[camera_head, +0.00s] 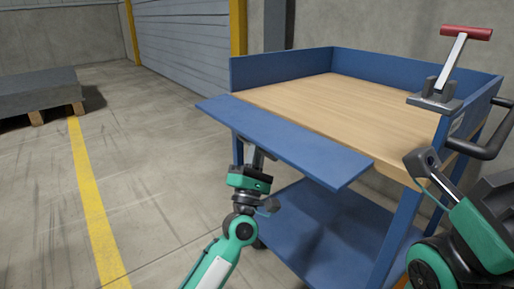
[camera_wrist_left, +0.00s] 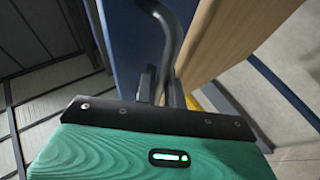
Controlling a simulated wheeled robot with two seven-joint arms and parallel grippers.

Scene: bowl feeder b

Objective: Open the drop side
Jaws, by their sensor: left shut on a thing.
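The drop side (camera_head: 285,142) is a long blue panel along the cart's near edge. It lies folded outward, roughly flat, beside the wooden deck (camera_head: 330,105). My left gripper (camera_head: 256,158) is under the panel's outer edge, near its middle, and its fingertips are partly hidden by the panel. In the left wrist view its fingers (camera_wrist_left: 160,88) are shut on a dark curved handle (camera_wrist_left: 168,35), between a blue face and a wooden surface.
Blue walls (camera_head: 285,66) stand upright on the deck's other sides. A red-handled lever (camera_head: 455,60) sits at the right corner, with a black push handle (camera_head: 492,145) beside it. A blue lower shelf (camera_head: 320,225) lies below.

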